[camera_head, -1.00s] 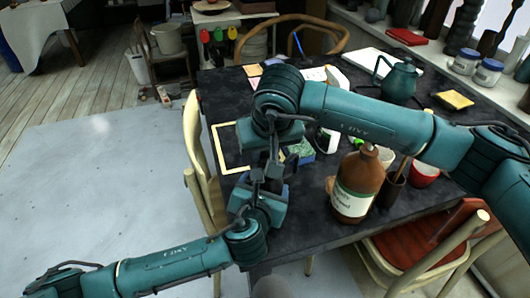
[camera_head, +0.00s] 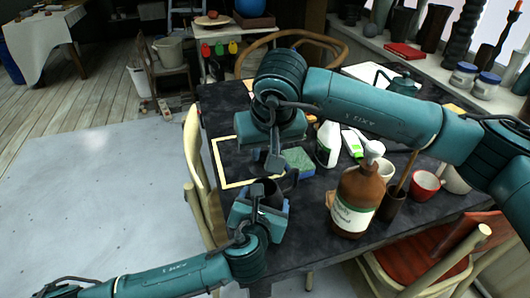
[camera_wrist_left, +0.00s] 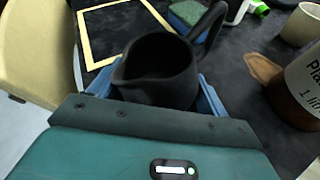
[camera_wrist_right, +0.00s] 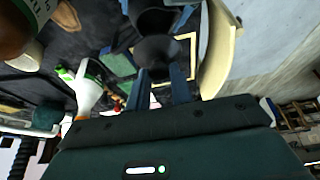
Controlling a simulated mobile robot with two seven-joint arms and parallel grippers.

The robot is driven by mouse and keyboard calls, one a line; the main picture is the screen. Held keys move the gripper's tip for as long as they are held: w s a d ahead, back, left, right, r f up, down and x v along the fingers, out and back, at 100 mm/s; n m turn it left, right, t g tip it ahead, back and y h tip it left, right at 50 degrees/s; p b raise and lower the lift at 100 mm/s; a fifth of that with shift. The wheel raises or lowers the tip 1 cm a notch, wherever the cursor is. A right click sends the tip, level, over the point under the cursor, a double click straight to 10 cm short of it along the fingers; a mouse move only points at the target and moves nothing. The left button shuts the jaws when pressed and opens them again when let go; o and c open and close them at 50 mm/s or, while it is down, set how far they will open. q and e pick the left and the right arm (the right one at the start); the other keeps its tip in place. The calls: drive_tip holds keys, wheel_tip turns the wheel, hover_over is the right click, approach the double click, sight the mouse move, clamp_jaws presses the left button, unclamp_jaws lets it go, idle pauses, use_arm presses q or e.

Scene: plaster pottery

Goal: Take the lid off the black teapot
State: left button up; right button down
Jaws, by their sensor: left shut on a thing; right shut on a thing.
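The black teapot (camera_wrist_left: 158,88) is held in my left gripper (camera_head: 262,196), beside the table's left edge. In the left wrist view its mouth is open and dark inside, with the spout toward the lower left and the handle at the upper right. My right gripper (camera_head: 271,150) is above the teapot, pointing down. It is shut on the dark round lid (camera_wrist_right: 158,52), which shows between its fingers in the right wrist view. The lid is apart from the teapot. In the head view the lid is small and hard to make out.
A brown bottle (camera_head: 356,200) stands on the dark table (camera_head: 300,236) right of my left gripper, near mugs. A chair (camera_head: 197,165) stands at the left edge.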

use_arm(q)
drive_tip(key=o, duration=1.4)
